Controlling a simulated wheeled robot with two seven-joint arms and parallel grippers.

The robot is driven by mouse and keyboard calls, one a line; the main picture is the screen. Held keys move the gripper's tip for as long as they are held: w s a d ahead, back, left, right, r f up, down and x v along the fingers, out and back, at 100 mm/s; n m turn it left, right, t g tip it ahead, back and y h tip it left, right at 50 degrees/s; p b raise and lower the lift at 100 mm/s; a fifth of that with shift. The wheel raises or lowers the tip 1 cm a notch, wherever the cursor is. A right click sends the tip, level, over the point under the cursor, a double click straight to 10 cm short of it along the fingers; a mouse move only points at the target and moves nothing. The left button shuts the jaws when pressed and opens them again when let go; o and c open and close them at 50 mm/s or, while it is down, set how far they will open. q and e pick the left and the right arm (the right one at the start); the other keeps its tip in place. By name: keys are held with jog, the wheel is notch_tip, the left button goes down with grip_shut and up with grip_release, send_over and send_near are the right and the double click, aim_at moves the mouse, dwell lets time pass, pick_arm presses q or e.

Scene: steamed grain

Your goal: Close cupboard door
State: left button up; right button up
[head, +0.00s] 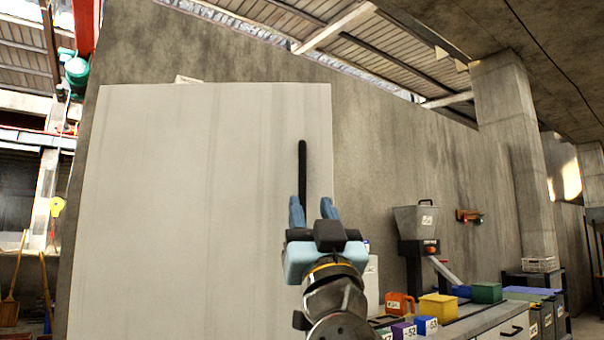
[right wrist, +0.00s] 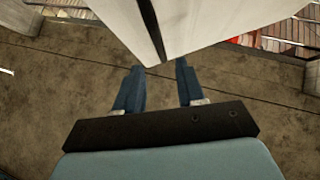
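The cupboard door (head: 200,210) is a large, pale, flat panel filling the left and middle of the head view. A long black upright handle (head: 302,165) is near its right edge. My right gripper (head: 313,210) is in front of the door at the handle's lower end, its two blue fingers apart. In the right wrist view the fingers (right wrist: 160,78) are open, with the black handle (right wrist: 152,28) ending just ahead of the gap between them. Nothing is seen in the grip; I cannot tell whether a finger touches the handle. How far the door stands open is unclear. My left gripper is out of view.
To the right is a low counter (head: 500,320) with a yellow box (head: 438,307), a purple box (head: 403,331) and other bins. A grey hopper machine (head: 416,222) stands behind it. A concrete wall (head: 460,165) runs behind the door.

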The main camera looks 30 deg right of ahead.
aim_at(303, 183)
jog(key=p+x, duration=0.3)
jog(key=x, duration=0.5)
jog(key=shift+w+d+r, duration=0.1)
jog(key=shift+w+r, duration=0.15)
jog(key=shift+r, duration=0.05)
jog(key=shift+c, duration=0.5)
grip_shut()
